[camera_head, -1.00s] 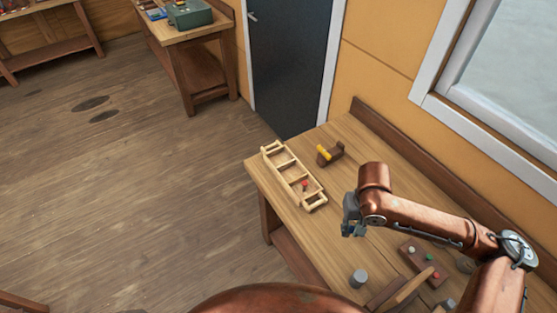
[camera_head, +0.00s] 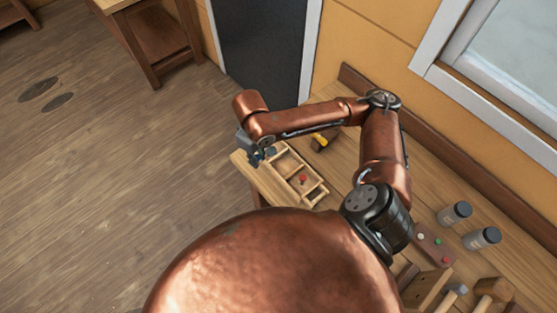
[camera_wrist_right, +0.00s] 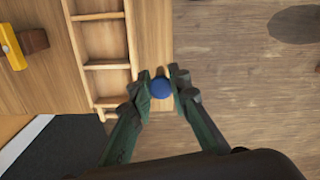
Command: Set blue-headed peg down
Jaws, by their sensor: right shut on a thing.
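My right gripper (camera_head: 257,156) is at the left side of the pale wooden hull frame (camera_head: 315,194), near the bench's left edge. In the right wrist view the gripper (camera_wrist_right: 160,87) is shut on the blue-headed peg (camera_wrist_right: 160,89), with its round blue head between the fingertips. A red-headed peg (camera_head: 303,179) stands in a compartment of the frame. My left gripper is out of view.
The floor (camera_wrist_right: 245,75) lies just beyond the bench edge.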

